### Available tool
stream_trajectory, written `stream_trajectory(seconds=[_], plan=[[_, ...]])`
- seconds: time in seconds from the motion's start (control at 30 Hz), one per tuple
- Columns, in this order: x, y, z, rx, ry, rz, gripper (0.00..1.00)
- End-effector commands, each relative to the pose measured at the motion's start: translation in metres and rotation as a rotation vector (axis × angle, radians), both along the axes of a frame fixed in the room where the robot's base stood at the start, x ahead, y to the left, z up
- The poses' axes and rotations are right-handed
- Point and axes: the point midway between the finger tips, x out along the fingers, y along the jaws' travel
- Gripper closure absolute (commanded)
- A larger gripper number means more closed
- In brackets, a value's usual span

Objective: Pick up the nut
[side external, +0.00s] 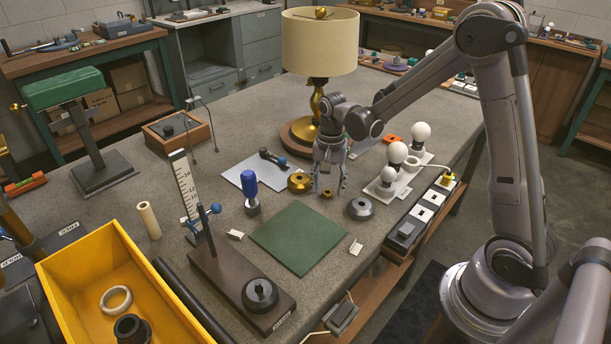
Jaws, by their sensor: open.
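My gripper (328,184) points down over the middle of the table, with its fingers spread apart. A small brass piece (327,194), which looks like the nut, lies on the grey tabletop below and between the fingertips. The fingers do not visibly grip it; whether they touch it I cannot tell. A larger brass ring-shaped part (300,182) sits just left of the gripper. The nut's exact shape is too small to make out.
A grey round part (360,208) stands to the right, and a green mat (298,238) lies in front. The lamp (320,45) rises close behind my gripper. White bulbs (397,152) stand at the right. A blue-handled tool (250,190) is at left, beyond a yellow bin (75,270).

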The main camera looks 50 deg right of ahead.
Motion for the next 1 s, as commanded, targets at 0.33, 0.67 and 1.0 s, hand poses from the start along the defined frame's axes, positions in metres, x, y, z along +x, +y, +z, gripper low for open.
stream_trajectory(seconds=[0.33,0.67,1.0], plan=[[-0.0003,-0.0001,-0.0068,-0.001,0.0,0.0,0.51],[-0.0004,-0.0001,-0.0066,-0.001,0.0,0.0,0.99],[-0.0003,-0.0002,-0.0006,-0.001,0.0,0.0,0.99]])
